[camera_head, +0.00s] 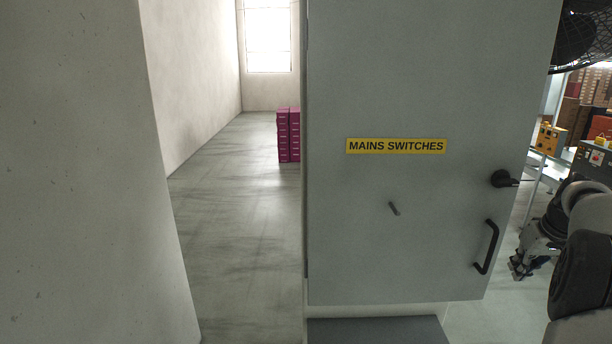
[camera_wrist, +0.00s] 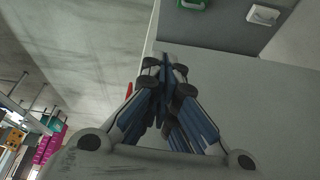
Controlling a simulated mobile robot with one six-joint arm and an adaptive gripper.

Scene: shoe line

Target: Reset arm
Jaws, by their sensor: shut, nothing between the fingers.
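My gripper (camera_wrist: 165,65) fills the middle of the wrist view, its blue-and-grey fingers drawn together and empty. In the head view my gripper (camera_head: 520,268) shows at the right edge, partly covered by the door and my own arm. It is to the right of a grey door (camera_head: 400,245) labelled MAINS SWITCHES. The door has a black handle (camera_head: 487,247) and a black lever (camera_head: 504,179). In the wrist view a pale grey surface lies behind and right of the fingers; I cannot tell whether they touch it.
A bare wall (camera_head: 75,170) stands close on the left. Open floor (camera_head: 235,220) runs between wall and door, back to magenta drawers (camera_head: 289,135). An orange control box (camera_head: 549,138) stands at far right. The wrist view shows a green fitting (camera_wrist: 193,4) and a white fitting (camera_wrist: 263,15).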

